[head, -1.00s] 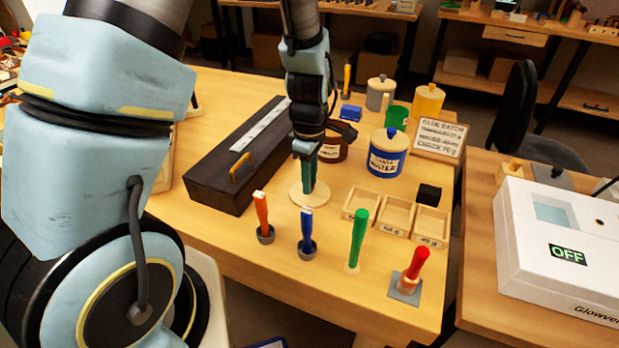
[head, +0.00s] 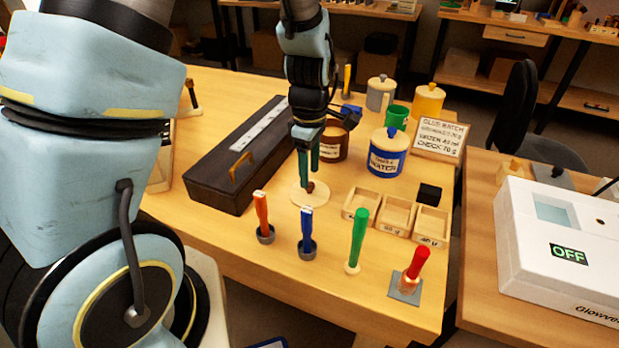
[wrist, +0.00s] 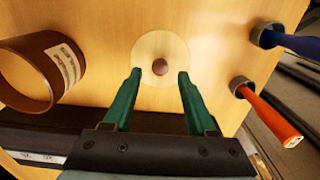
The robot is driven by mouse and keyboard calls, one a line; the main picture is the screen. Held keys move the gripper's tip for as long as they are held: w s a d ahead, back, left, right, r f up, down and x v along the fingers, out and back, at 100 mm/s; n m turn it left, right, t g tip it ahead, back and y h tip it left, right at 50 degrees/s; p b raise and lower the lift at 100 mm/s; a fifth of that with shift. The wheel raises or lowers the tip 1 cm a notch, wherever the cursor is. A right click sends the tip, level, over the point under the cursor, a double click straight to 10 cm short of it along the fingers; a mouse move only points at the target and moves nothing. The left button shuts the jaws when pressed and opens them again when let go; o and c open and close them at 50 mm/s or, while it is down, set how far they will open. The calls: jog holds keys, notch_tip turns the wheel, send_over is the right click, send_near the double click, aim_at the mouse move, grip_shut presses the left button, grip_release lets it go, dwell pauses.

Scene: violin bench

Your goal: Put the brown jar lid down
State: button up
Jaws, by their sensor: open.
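The brown jar lid (head: 298,195) is a pale round disc with a brown knob (wrist: 160,67) at its centre. It lies flat on the table in front of the open brown jar (head: 334,143). The jar also shows at the left of the wrist view (wrist: 24,75), with a paper label on its side. My gripper (head: 308,176) points down over the lid, with its green fingers open and nothing between them. In the wrist view the two fingertips (wrist: 158,74) are spread to either side of the knob, apart from it.
A long dark case (head: 215,175) lies left of the lid. Orange (head: 261,210) and blue (head: 307,225) handled tools stand in front. The blue water jar (head: 388,158) and wooden trays (head: 397,213) are at the right. Bare table lies between the case and front tools.

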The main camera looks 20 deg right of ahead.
aim_at(310, 184)
notch_tip(310, 184, up, 9)
jog(key=w+a+m+t, duration=0.1)
jog(key=a+m, duration=0.9)
jog(key=a, duration=1.5)
jog(key=shift+a+r+m+t, duration=0.2)
jog(key=shift+r+m+t, duration=0.1)
